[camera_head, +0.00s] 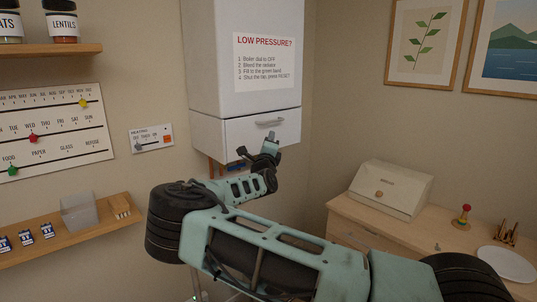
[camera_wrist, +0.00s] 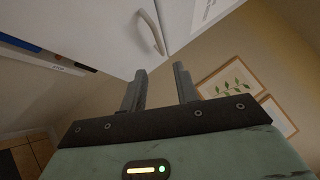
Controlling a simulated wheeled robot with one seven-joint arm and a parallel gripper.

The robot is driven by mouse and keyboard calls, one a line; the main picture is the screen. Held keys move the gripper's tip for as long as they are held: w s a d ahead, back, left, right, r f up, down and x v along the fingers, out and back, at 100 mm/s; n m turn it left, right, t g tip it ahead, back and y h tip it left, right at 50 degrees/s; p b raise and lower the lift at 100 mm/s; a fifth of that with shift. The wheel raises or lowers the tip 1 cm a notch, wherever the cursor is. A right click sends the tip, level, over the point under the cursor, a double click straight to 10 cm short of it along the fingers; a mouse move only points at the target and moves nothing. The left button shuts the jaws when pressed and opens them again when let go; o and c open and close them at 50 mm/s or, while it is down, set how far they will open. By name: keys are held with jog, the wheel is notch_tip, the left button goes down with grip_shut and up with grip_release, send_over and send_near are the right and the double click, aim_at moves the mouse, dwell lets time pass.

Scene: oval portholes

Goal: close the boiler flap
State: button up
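The white boiler (camera_head: 244,60) hangs on the wall in the head view. Its flap (camera_head: 250,138), with a grey bar handle (camera_head: 269,122), forms the lower front and looks nearly flush with the front above, a thin seam between them. I cannot tell whether it is fully shut. My gripper (camera_head: 257,146) is in front of the flap's lower part, just below the handle. In the wrist view, my gripper (camera_wrist: 160,82) has its two fingers apart with nothing between them. The handle (camera_wrist: 151,32) shows beyond the fingertips on the white flap (camera_wrist: 118,35), apart from them.
Copper pipes (camera_head: 211,168) run below the boiler. A wall shelf (camera_head: 85,235) with a grey bin is at left, beside a small heating panel (camera_head: 152,139). A sideboard (camera_head: 380,235) with a bread box (camera_head: 390,190) stands at right. The space before the boiler is otherwise clear.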

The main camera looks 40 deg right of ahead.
jog(key=shift+b+v, duration=0.35)
jog(key=shift+v, duration=1.35)
jog(key=s+d+f+m+g+h+b, duration=0.1)
jog(key=s+d+f+m+g+h, duration=0.15)
jog(key=s+f+m+g, duration=0.9)
jog(key=s+a+f+m+g+y, duration=0.3)
jog(key=s+a+f+m+y, duration=0.25)
jog(key=s+a+m, duration=0.4)
jog(key=s+a+r+m+y+b, duration=0.1)
jog(key=s+a+r+m+y, duration=0.2)
jog(key=s+a, duration=0.9)
jog(key=s+a+r+m+g+y+b, duration=0.1)
jog(key=s+a+m+y, duration=0.8)
jog(key=a, duration=1)
jog(key=s+r+b, duration=0.1)
jog(key=s+r, duration=0.1)
jog(key=s, duration=0.1)
jog(key=shift+s+m+y, duration=0.3)
jog(key=shift+s, duration=0.1)
